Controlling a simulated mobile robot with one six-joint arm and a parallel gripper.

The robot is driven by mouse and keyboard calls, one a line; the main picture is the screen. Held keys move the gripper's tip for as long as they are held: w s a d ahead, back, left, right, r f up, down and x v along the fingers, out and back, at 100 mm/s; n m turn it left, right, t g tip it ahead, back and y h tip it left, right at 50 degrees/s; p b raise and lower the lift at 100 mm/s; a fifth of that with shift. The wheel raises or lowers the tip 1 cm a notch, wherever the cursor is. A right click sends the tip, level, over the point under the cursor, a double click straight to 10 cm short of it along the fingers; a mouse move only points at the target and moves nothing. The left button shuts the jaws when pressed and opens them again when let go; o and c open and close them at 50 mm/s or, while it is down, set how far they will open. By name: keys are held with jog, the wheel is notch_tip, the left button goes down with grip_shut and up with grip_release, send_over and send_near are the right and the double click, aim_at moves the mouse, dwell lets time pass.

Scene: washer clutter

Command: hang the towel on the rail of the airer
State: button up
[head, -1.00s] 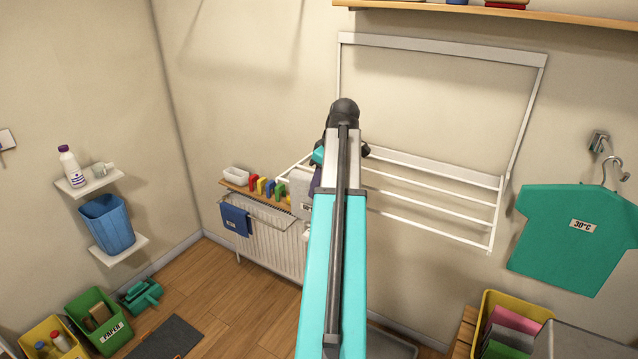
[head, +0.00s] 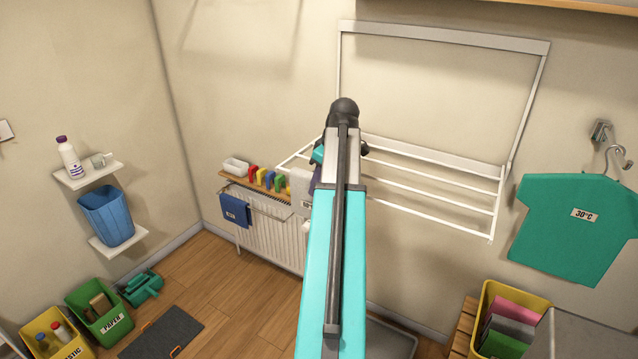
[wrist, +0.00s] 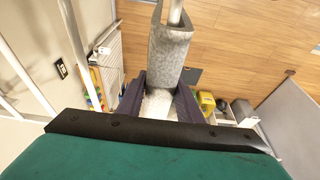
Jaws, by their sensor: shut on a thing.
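The grey towel (wrist: 170,45) fills the upper middle of the wrist view, folded in a U shape around a white rod (wrist: 176,10). My gripper (wrist: 158,105) has its two dark fingers shut on the towel's near, pale part. In the head view my gripper is mostly hidden behind my arm. A grey cloth with a label (head: 301,184), seemingly the towel, shows just left of the arm. The white airer (head: 430,192) is fixed to the wall, its rails folded out. I cannot tell from the head view how the towel meets a rail.
Left of the airer, a radiator (head: 268,235) carries a blue cloth (head: 235,210), with a small shelf of coloured items above it. A green shirt (head: 570,230) hangs at the right. A yellow crate (head: 487,300) stands below it.

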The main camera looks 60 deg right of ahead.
jog(key=o, duration=1.1)
jog(key=shift+r, duration=0.1)
jog(key=shift+b+v, duration=1.9)
jog(key=shift+v, duration=4.95)
jog(key=shift+s, duration=0.1)
